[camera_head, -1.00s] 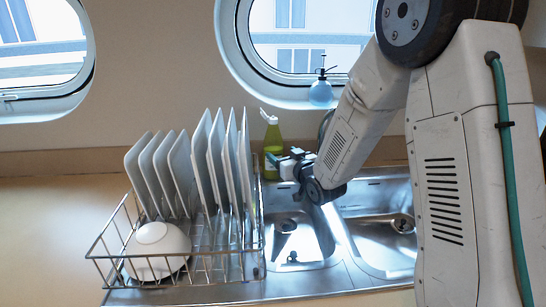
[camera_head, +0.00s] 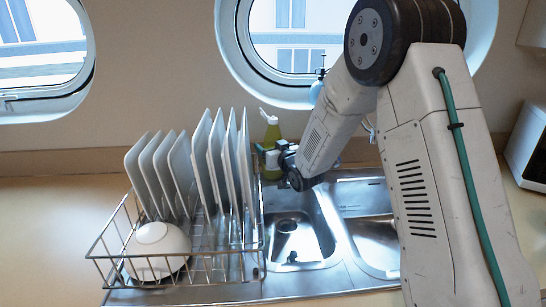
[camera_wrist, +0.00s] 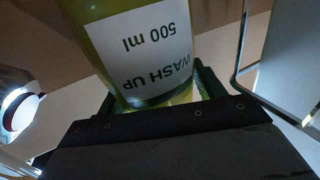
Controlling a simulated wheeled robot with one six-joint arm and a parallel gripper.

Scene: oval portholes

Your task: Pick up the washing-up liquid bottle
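The washing-up liquid bottle (camera_head: 272,131) is yellow-green with a pale cap and stands behind the sink, just right of the dish rack. In the wrist view the bottle (camera_wrist: 140,45) is large and close, its white label reading "WASH UP 500 ml" upside down. My gripper (camera_head: 267,157) is in front of the bottle in the head view and hides its lower part. In the wrist view my gripper's dark fingers (camera_wrist: 155,97) lie on either side of the bottle. A gap shows by the right finger, so the gripper looks open around it.
A wire dish rack (camera_head: 188,262) with several white plates and a white bowl (camera_head: 158,247) stands close on the left. The steel double sink (camera_head: 300,268) lies in front.

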